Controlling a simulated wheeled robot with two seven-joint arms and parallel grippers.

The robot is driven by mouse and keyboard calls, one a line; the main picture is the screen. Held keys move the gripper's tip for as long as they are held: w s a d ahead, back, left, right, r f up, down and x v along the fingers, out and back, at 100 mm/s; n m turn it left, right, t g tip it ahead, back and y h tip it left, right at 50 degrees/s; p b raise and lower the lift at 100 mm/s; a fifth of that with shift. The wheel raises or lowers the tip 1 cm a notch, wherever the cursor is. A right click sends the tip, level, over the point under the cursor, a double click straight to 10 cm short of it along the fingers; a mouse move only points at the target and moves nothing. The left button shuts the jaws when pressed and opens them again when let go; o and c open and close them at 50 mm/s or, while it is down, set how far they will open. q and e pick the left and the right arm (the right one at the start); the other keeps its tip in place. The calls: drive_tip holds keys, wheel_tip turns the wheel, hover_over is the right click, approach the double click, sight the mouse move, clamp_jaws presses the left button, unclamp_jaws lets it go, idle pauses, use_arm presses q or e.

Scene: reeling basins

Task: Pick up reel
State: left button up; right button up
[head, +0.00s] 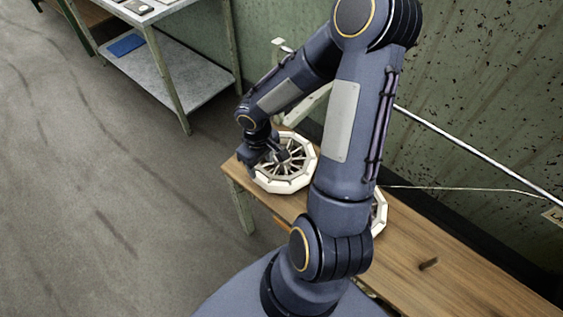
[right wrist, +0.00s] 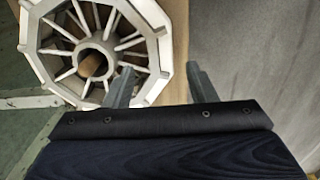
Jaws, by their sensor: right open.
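A white many-sided reel (head: 287,178) with spokes lies at the far left end of the wooden bench. My right gripper (head: 264,158) is at the reel's left side in the head view and covers part of it. In the right wrist view the reel (right wrist: 150,50) fills the upper left, with an open hub in its middle. The right gripper (right wrist: 158,82) is open there, one finger over the reel's rim and the other off to its right. Whether a finger touches the reel I cannot tell. My left gripper is not in view.
The wooden bench (head: 440,262) runs along the green wall. A second white reel (head: 379,212) shows partly behind my arm. A metal shelf table (head: 190,80) stands at the back left. The floor at left is clear.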

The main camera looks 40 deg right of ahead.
sight(261, 173)
wheel_tip(261, 173, down, 7)
drive_tip(key=shift+a+r+b, duration=0.15)
drive_tip(key=shift+b, duration=0.6)
clamp_jaws()
